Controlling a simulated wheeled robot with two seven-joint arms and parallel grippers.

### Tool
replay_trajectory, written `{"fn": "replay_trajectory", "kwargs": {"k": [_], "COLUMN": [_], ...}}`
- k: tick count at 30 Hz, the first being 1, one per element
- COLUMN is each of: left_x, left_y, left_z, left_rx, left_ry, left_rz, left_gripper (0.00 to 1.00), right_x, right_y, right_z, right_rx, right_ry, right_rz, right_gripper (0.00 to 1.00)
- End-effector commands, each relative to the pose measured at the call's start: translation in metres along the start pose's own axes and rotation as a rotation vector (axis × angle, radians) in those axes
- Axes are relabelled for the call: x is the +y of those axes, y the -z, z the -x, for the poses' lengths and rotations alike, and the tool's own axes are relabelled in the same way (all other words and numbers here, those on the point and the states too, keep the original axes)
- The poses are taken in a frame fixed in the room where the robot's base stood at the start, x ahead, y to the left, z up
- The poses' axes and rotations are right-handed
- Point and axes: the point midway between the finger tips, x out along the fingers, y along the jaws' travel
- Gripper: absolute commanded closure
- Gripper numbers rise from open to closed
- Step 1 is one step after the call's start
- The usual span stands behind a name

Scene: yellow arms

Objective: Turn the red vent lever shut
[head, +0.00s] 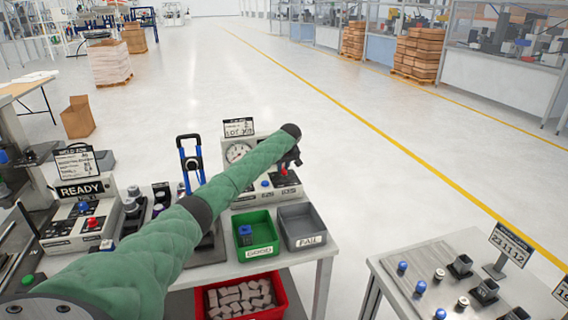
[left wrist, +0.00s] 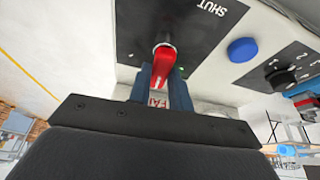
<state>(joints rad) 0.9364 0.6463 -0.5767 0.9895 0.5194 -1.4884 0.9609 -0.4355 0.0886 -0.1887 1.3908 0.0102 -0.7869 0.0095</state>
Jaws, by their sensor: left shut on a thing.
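The red vent lever (left wrist: 163,62) shows in the left wrist view, on a dark plate whose upside-down label reads SHUT. The lever points down the picture, away from that word, and lies between the fingers of my left gripper (left wrist: 163,88). The fingers are closed on it. In the head view my left gripper (head: 289,163) is at the front of the grey gauge unit (head: 237,153), and a bit of the red lever (head: 284,172) shows below it. My green-sleeved left arm hides part of the unit. My right gripper is not in view.
A blue button (left wrist: 242,49) and a black knob (left wrist: 281,77) are beside the lever plate. A green bin (head: 262,250) and a grey bin (head: 318,228) stand in front of the unit. A blue-handled device (head: 181,155) stands left of it.

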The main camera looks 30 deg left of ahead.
Motion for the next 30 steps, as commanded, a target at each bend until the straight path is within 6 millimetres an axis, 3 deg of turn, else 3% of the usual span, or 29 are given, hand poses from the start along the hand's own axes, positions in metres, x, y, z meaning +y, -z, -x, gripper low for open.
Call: {"fn": "replay_trajectory", "kwargs": {"k": [12, 30], "left_x": [-0.004, -0.008], "left_y": [-0.001, -0.002], "left_z": [0.002, 0.002], "left_rx": [-0.002, 0.001], "left_ry": [0.147, 0.269], "left_rz": [0.359, 0.654], "left_gripper": [1.00, 1.00], "right_x": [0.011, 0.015], "right_y": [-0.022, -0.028], "right_z": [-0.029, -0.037], "right_rx": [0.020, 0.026], "right_ry": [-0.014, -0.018], "right_rz": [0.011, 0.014], "right_gripper": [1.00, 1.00]}}
